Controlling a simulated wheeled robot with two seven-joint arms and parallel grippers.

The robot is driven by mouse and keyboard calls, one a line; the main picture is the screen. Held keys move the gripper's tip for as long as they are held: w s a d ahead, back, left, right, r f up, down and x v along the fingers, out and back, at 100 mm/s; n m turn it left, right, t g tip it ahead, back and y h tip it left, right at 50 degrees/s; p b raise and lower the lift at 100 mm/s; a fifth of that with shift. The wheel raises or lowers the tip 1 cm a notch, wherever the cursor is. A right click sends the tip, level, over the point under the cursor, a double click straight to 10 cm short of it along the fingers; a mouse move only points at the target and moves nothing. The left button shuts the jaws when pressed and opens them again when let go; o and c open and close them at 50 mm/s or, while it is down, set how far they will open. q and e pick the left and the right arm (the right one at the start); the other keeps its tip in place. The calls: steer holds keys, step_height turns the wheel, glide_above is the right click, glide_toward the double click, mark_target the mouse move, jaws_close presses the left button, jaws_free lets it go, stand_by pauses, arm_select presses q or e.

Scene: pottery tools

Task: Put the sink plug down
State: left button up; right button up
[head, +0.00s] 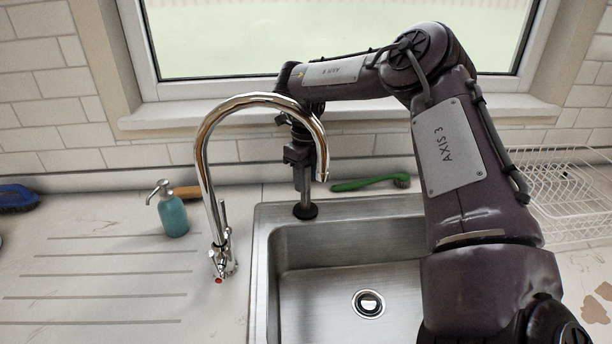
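The sink plug (305,212) is a small black disc at the back left corner of the sink's steel rim. My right gripper (304,195) points straight down from above and is shut on the plug. The plug appears at or just above the rim; I cannot tell whether it touches. The steel sink (350,257) is empty, with a round drain (369,304) in its floor. My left gripper is not in view.
A tall chrome tap (207,190) curves in front of my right gripper's arm. A teal soap bottle (172,212) stands left of it. A green brush (364,184) lies behind the sink. A white wire rack (575,190) is at right. The ribbed drainboard (110,270) is clear.

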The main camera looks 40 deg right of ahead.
steer(key=shift+o, duration=1.2)
step_height(320, 180, up, 6)
steer(key=shift+r, duration=0.1)
step_height(320, 180, up, 5)
steer(key=shift+r+p, duration=0.15)
steer(key=shift+p, duration=0.65)
steer(key=shift+r+p, duration=0.4)
steer(key=shift+r, duration=0.15)
steer(key=shift+s+f, duration=0.1)
steer(key=shift+f, duration=0.05)
